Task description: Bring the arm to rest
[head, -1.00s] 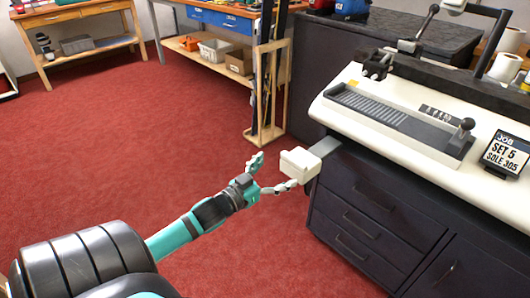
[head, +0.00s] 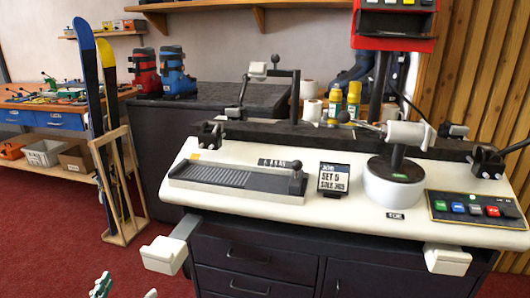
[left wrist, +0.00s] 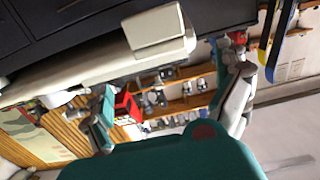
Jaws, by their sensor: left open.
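My left gripper (head: 126,291) shows only by its fingertips at the bottom edge of the head view, one teal and one pale. It is open and apart from the white block (head: 164,255) at the bench's left front corner. In the left wrist view its two fingers (left wrist: 165,105) are spread wide with nothing held between them. The white block (left wrist: 158,30) also shows there, above the fingers. The rest of my left arm is out of the head view. My right gripper is in neither current view.
The white-topped bench (head: 300,210) with dark drawers (head: 255,275) stands right of the gripper. A second white block (head: 447,260) juts from its right front. A wooden rack (head: 125,215) holds skis at the left. Red carpet (head: 45,225) lies clear at left.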

